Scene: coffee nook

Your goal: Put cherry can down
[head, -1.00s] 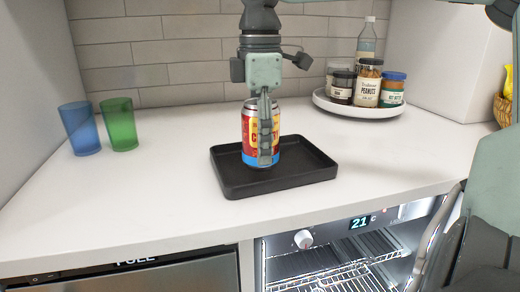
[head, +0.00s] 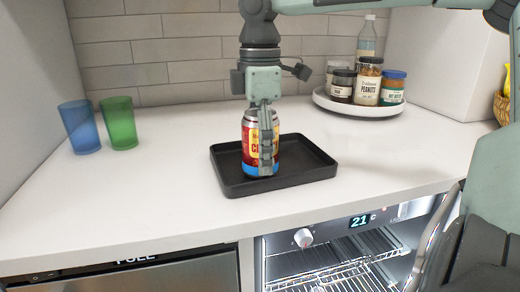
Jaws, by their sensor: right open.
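The cherry can (head: 250,140), red and yellow with a blue band at its base, stands upright on the black tray (head: 315,172), toward the tray's left half. My right gripper (head: 266,160) points straight down at the can, with a finger in front of the can's right side. It is open, and the can stands between or beside its fingers; the far finger is hidden. My left gripper is not in view.
A blue cup (head: 80,128) and a green cup (head: 119,124) stand at the left of the white counter (head: 150,195). A round white tray (head: 350,108) with several jars and a bottle (head: 366,42) is at the back right. Below the counter is a lit fridge (head: 335,270).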

